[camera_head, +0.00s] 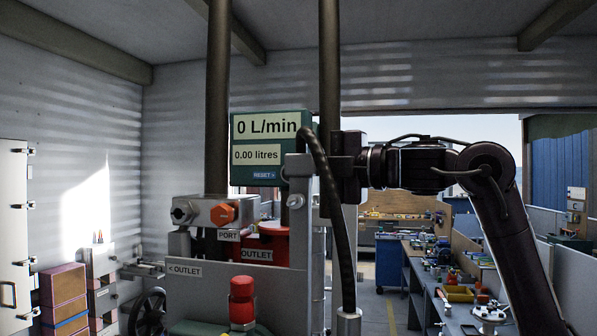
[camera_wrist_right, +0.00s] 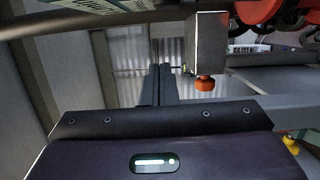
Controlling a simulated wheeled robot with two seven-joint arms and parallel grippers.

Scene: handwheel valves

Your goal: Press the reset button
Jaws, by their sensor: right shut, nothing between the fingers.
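A dark green meter box (camera_head: 270,150) shows "0 L/min" and "0.00 litres" in the head view. Its lower right corner carries a blue "RESET >" label (camera_head: 264,175) pointing right. The button itself cannot be made out; the box's right side is hidden behind a grey post and a black hose. My right gripper (camera_head: 322,168) comes in from the right at about label height, partly behind the hose. In the wrist view its dark fingers (camera_wrist_right: 157,72) are together, with nothing between them. Whether they touch the box cannot be told. My left gripper is not in view.
The black hose (camera_head: 335,215) runs down from the meter beside my right gripper. A grey block with an orange knob (camera_head: 222,213) and a red-capped fitting (camera_head: 242,302) stand below. A dark vertical pipe (camera_head: 217,80) rises behind. A workbench (camera_head: 440,290) stands at the right.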

